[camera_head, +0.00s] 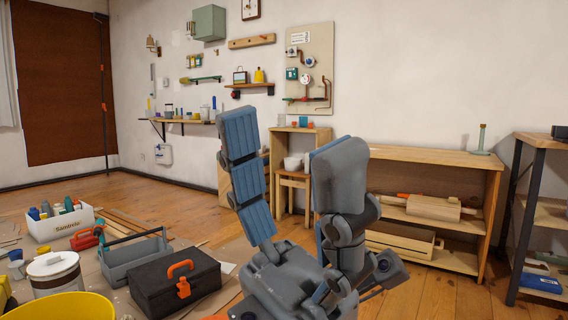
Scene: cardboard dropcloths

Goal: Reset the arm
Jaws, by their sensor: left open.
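My left gripper (287,160) is raised in the lower middle of the head view. It is grey with blue ribbed finger pads. Its two fingers stand wide apart and point up, with nothing between them. Its wrist and arm show below, at the bottom of the view. My right gripper is not in the view.
A black toolbox (176,286) with an orange handle, a grey tote (135,257), a white bin (60,222) and a yellow bucket (55,308) stand on the floor at left. A wooden shelf unit (440,158) stands behind my gripper, with a dark-framed rack (515,205) at right.

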